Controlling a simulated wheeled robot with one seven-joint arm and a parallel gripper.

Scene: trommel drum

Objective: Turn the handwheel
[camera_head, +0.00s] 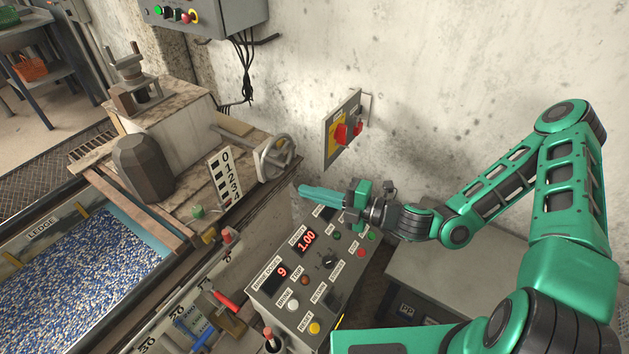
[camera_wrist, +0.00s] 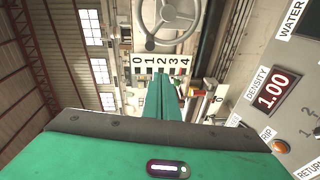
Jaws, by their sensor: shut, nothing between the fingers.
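The handwheel (camera_head: 274,156) is a grey spoked wheel on a shaft at the right side of the machine. In the wrist view the handwheel (camera_wrist: 167,20) shows at the top, cut off by the frame edge. A white scale plate (camera_head: 223,176) marked 0 to 4 stands beside it. My gripper (camera_head: 302,190) is shut and empty, its green fingers together, pointing left. In the head view it is to the right of and below the handwheel, apart from it. In the wrist view the fingertips (camera_wrist: 161,76) appear just below the scale plate (camera_wrist: 160,72).
A control panel (camera_head: 262,305) with red displays, reading 9 and 1.00, and buttons lies below my gripper. A red switch on a yellow plate (camera_head: 343,135) is on the wall behind. A trough of blue and white grains (camera_head: 75,275) is at left. Red and blue levers stand in front.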

